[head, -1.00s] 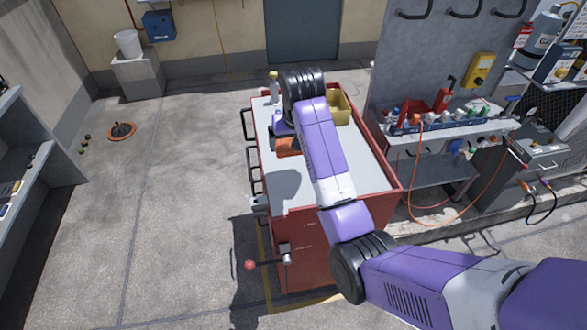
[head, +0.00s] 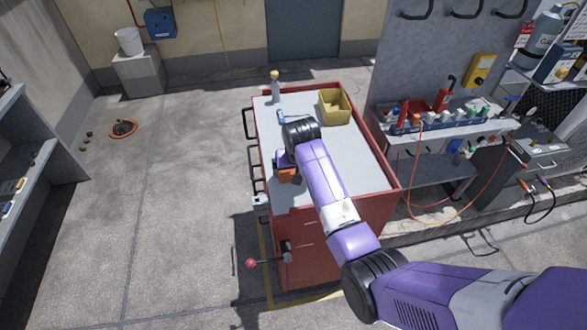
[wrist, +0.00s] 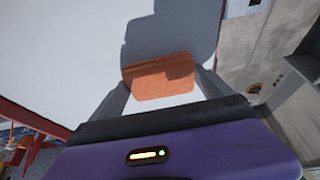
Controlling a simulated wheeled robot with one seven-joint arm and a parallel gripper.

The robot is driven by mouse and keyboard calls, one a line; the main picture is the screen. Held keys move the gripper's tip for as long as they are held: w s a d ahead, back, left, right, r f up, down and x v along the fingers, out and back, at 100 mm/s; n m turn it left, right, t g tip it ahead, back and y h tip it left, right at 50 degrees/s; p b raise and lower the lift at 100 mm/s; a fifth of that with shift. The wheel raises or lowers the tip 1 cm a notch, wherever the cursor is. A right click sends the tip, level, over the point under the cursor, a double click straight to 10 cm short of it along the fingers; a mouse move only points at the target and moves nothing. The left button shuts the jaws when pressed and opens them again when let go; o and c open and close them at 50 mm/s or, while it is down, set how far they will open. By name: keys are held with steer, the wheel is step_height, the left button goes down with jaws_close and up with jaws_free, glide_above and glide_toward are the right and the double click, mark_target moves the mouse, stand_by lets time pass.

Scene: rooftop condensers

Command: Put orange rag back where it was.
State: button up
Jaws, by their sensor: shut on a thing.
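The orange rag (wrist: 160,78) is between the two fingers of my gripper (wrist: 162,92) in the wrist view, and the gripper is shut on it. In the head view the rag (head: 287,174) shows as a small orange patch under my gripper (head: 286,168), near the left edge of the red cart (head: 306,245). The cart's pale grey top (head: 345,170) lies below the rag. I cannot tell whether the rag touches the top. My arm hides part of the cart top and the gripper's fingertips in the head view.
On the cart top stand a yellow bin (head: 334,107), a bottle with a yellow cap (head: 275,88) and a small blue item (head: 281,117). A bench with bottles (head: 440,122) is at the right. The cart's middle is mostly clear.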

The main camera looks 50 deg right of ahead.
steer(key=shift+f, duration=0.1)
steer(key=o, duration=1.1)
steer(key=shift+c, duration=0.2)
steer(key=v, duration=1.2)
steer(key=shift+b, duration=0.45)
steer(key=shift+d, duration=0.1)
